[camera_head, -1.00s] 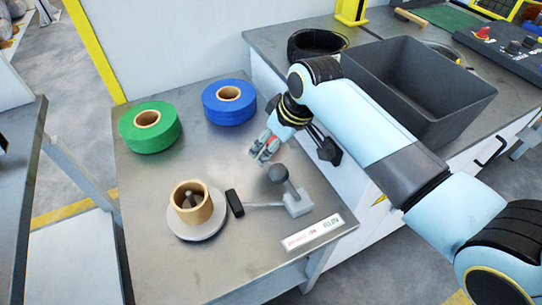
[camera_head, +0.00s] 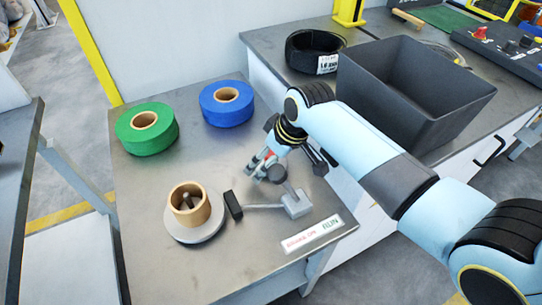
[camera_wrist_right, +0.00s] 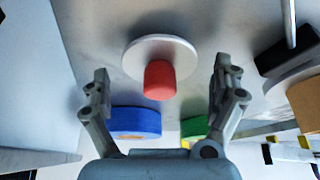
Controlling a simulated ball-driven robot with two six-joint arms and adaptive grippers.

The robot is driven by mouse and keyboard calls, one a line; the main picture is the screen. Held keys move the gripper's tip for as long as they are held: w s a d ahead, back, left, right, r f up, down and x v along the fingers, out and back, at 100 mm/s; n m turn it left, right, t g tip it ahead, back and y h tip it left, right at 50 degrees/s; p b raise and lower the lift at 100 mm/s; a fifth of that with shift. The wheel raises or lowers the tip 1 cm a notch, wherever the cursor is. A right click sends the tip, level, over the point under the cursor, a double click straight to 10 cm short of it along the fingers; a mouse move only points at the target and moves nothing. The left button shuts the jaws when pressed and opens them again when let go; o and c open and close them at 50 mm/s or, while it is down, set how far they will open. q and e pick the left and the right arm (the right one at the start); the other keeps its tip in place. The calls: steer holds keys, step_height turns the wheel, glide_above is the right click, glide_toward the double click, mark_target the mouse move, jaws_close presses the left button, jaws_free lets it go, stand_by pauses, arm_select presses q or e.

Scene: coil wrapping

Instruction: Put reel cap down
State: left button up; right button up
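The reel cap is a pale grey disc (camera_wrist_right: 160,50) with a red knob (camera_wrist_right: 160,82) in the right wrist view. The knob points toward the camera, between the fingers of my right gripper (camera_wrist_right: 160,95). The fingers are spread wide, with a gap on each side of the knob. In the head view my right gripper (camera_head: 262,168) is low over the table, beside the crank. The tan reel core (camera_head: 189,205) stands on a round grey base (camera_head: 196,236). My left gripper is not in view.
A green roll (camera_head: 147,140) and a blue roll (camera_head: 222,112) lie at the table's back. A crank with a black handle (camera_head: 233,205) and grey block (camera_head: 296,204) is near the front. A dark bin (camera_head: 400,90) and black coil (camera_head: 303,60) are on the right bench.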

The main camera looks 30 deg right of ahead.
steer(key=p+v, duration=0.2)
steer(key=v, duration=1)
steer(key=shift+r, duration=0.2)
steer(key=shift+w, duration=0.1)
